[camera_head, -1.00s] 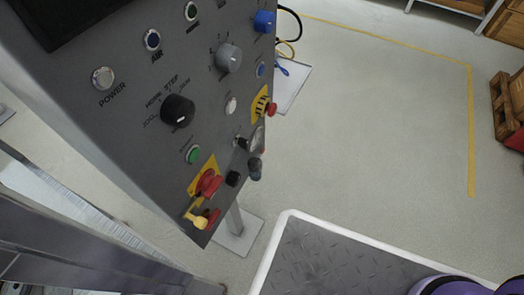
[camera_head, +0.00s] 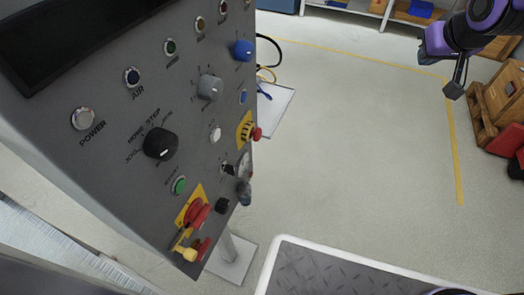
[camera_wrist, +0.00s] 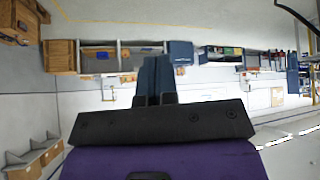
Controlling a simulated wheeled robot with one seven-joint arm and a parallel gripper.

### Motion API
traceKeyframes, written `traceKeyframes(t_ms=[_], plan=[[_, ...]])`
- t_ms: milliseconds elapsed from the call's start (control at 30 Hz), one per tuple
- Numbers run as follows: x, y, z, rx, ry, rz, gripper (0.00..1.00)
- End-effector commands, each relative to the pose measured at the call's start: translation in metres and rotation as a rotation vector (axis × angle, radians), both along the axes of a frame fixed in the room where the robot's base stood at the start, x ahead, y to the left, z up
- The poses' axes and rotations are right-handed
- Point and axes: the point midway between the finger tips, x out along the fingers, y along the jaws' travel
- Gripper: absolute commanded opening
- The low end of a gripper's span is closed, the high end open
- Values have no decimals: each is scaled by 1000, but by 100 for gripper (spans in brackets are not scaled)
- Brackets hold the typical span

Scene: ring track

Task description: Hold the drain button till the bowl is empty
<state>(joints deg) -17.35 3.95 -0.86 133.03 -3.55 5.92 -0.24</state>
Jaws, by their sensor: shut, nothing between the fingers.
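A grey control panel (camera_head: 130,110) stands tilted at the left in the head view, with several round buttons, knobs and red stop buttons. I cannot tell which one is the drain button; most small labels are unreadable. No bowl can be made out. My gripper (camera_head: 455,88) hangs at the upper right, well apart from the panel. In the wrist view my gripper (camera_wrist: 155,75) is shut and empty, its fingers together, facing distant shelves.
A white-edged platform with a dark tread plate (camera_head: 340,272) lies at the bottom. A wooden crate (camera_head: 503,92) and a red object (camera_head: 505,140) stand at the far right. A yellow line (camera_head: 455,140) marks the floor.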

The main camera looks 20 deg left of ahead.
Motion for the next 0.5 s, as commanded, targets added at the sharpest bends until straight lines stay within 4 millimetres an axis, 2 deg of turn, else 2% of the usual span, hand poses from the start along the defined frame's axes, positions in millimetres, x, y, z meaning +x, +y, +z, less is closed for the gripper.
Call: traceKeyframes(t_ms=[33,200,367,500], plan=[[10,13,-17,-2,0,22,0],[37,55,-68,7,-34,94,0],[53,95,-121,18,-65,163,0],[59,128,-172,32,-91,224,0]])
